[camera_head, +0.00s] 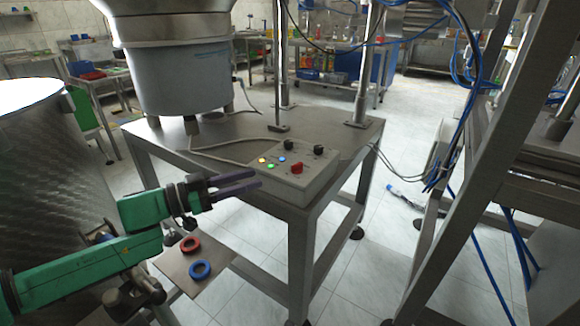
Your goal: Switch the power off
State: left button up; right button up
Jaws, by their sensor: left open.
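A light grey control box (318,178) sits on the front right part of a metal table. Its top has several lit lamps in yellow, blue and green, dark knobs (318,150) and a red switch (296,168). My left gripper (258,181) reaches in from the left on a green arm. Its dark fingers are open and empty, and point right at the box's left side. From this view I cannot tell whether the fingertips touch the box. The switch's exact position is too small to read. My right gripper is not in view.
The metal table (232,128) carries a large round feeder bowl (180,75) and upright posts. A red ring (190,245) and a blue ring (200,269) lie on a small plate below my arm. A metal frame with blue hoses stands on the right.

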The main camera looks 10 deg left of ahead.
aim_at(291, 168)
pick_arm(q)
jog(key=x, duration=1)
jog(key=shift+p, duration=0.4)
jog(key=shift+w+d, duration=0.3)
jog(key=shift+d, duration=0.05)
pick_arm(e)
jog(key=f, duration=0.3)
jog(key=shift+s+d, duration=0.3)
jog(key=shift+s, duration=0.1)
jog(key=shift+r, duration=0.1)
pick_arm(q)
grip_shut()
